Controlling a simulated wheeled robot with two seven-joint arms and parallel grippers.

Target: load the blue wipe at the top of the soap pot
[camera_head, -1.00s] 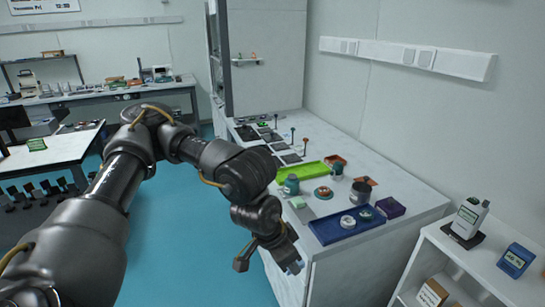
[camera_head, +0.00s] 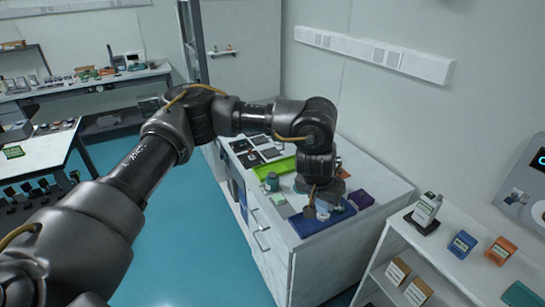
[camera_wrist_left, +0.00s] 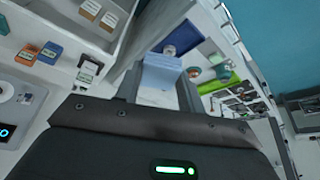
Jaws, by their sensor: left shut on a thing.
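My left gripper (camera_head: 322,212) hangs over the blue tray on the white bench in the head view. In the left wrist view it is shut on the blue wipe (camera_wrist_left: 162,72), a pale blue folded piece between the fingers. The wipe is hidden or too small to tell in the head view. A teal pot (camera_head: 272,182) stands behind and left of the gripper, apart from it; I cannot tell whether this is the soap pot. My right gripper is in neither view.
The blue tray (camera_head: 306,226) lies at the bench's near end, with a purple box (camera_head: 361,199) to its right. A green tray (camera_head: 281,166) lies behind. A white shelf with boxes and devices (camera_head: 462,244) stands at right.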

